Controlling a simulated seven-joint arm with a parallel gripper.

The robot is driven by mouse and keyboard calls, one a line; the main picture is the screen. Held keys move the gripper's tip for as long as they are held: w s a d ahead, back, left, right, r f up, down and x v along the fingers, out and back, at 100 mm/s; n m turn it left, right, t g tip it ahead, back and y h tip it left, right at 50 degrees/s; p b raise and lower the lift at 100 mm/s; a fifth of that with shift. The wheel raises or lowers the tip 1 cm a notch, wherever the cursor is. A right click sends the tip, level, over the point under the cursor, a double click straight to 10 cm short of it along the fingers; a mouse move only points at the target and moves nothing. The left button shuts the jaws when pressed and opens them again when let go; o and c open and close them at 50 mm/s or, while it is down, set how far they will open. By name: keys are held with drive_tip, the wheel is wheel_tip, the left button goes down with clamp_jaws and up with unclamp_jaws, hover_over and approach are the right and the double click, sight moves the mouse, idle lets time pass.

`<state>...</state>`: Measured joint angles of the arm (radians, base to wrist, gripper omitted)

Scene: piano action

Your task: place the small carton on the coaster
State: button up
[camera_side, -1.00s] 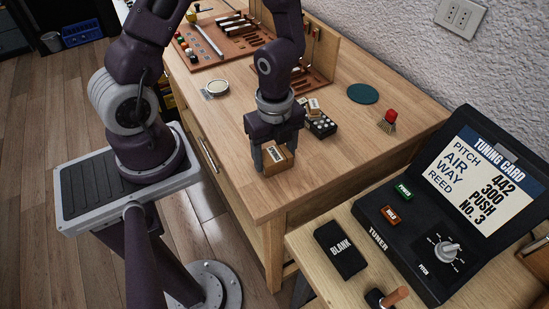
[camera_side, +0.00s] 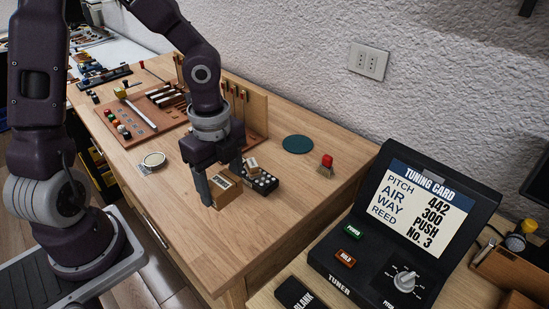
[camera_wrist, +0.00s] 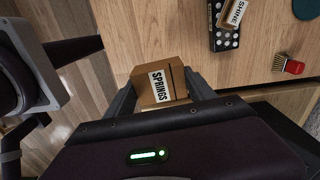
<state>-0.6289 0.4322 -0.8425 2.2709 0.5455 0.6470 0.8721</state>
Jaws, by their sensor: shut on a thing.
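A small brown carton (camera_side: 226,188) with a white label is held between the fingers of my gripper (camera_side: 221,184), near the front edge of the bench. In the wrist view the carton (camera_wrist: 160,84) reads "SPRINGS" and sits between both fingers (camera_wrist: 160,95). I cannot tell clearly whether its underside is off the wood. The coaster (camera_side: 298,144) is a flat dark green disc, bare on top, farther back and right of my gripper. Its edge also shows at the top right corner of the wrist view (camera_wrist: 306,9).
A black block with white dots (camera_side: 264,184), bearing a little "SHINE" box (camera_side: 251,165), stands close right of the carton. A red-topped brush (camera_side: 326,165) is near the coaster. A round tin (camera_side: 154,159) lies left. The tuner (camera_side: 410,225) stands at the right.

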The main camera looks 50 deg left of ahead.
drive_tip(key=w+a+n, duration=0.4)
drive_tip(key=w+n, duration=0.3)
drive_tip(key=w, duration=0.3)
drive_tip(key=n, duration=1)
approach(291, 147)
wheel_tip(291, 147, down, 6)
drive_tip(key=shift+r, duration=0.1)
drive_tip(key=o, duration=1.4)
wheel_tip(291, 147, up, 12)
drive_tip(key=shift+r, duration=0.1)
